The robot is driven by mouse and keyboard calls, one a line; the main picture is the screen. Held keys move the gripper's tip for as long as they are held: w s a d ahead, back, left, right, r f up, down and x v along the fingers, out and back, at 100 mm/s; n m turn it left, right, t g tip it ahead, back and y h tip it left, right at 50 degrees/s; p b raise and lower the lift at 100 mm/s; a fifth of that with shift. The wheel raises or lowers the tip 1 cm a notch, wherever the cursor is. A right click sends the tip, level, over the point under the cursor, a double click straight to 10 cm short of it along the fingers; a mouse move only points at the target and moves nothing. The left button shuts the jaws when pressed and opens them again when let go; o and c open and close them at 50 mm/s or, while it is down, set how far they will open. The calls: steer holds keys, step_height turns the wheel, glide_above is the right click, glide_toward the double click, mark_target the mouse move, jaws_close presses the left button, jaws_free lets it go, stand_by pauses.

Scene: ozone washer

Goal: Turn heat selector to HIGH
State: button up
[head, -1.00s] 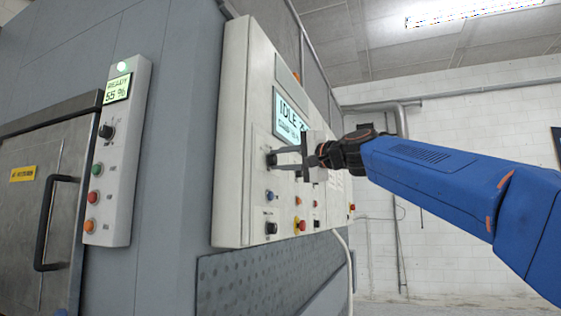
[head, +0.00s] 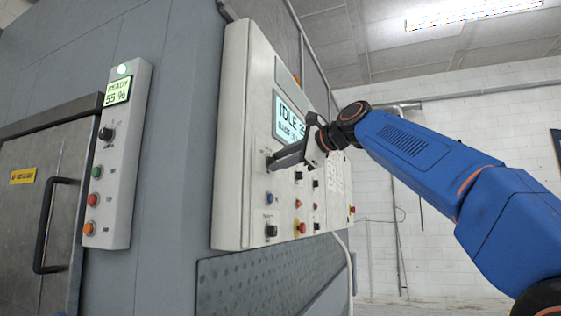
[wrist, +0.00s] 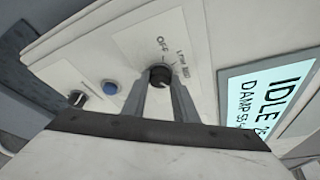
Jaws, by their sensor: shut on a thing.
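The heat selector (wrist: 160,76) is a round black knob on a white label plate on the control panel (head: 234,120). In the wrist view, "OFF" and other small print above the knob show, but the print is too small to read fully and the knob's pointer position cannot be told. My gripper (head: 272,163) is at the panel below the lit display, shut on the knob, one finger on each side (wrist: 162,88). In the head view the fingers largely hide the knob.
The display (head: 290,118) reads IDLE. A blue button (wrist: 110,87) and another black knob (wrist: 77,98) lie beside the selector. A red button (head: 301,228) is lower on the panel. A narrow control box (head: 118,170) and a door handle (head: 50,225) stand at left.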

steer(key=shift+m, duration=0.3)
stand_by(0.4)
steer(key=o, duration=1.1)
steer(key=shift+c, duration=0.2)
steer(key=v, duration=1.7)
steer(key=shift+r, duration=0.15)
steer(key=shift+d, duration=0.15)
